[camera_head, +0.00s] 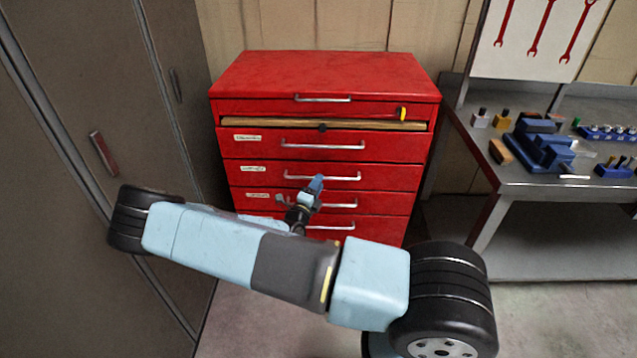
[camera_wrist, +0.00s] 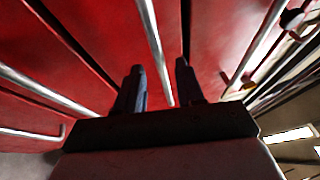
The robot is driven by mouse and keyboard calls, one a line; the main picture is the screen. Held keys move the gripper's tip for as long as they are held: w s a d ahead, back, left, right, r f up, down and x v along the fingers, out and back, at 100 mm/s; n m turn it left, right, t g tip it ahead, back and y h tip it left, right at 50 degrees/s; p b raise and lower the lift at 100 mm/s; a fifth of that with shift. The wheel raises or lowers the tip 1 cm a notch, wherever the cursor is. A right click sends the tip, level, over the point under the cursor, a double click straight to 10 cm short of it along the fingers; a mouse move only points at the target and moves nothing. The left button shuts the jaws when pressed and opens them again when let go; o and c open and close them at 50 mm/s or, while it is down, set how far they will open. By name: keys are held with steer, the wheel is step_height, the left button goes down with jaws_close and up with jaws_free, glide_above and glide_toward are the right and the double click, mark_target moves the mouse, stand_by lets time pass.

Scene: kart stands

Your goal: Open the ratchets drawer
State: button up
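A red tool cabinet (camera_head: 375,72) stands against the back wall, with stacked drawers and silver bar handles. White labels sit at the left of several drawers; their writing is too small to read, so I cannot tell which is the ratchets drawer. My gripper (camera_head: 306,191) is in front of the cabinet, by the handle (camera_head: 345,178) of the second labelled drawer (camera_head: 390,176). In the wrist view my gripper (camera_wrist: 160,80) is open, its dark fingers apart, and a handle bar (camera_wrist: 153,40) runs between them. I cannot tell whether they touch it. The drawers look shut.
A brown locker (camera_head: 60,120) stands close on the left. A grey workbench (camera_head: 520,182) with a blue vise (camera_head: 540,140) is on the right. Floor (camera_head: 540,310) is clear at lower right.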

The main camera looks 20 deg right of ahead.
steer(key=shift+x, duration=0.85)
jaws_close()
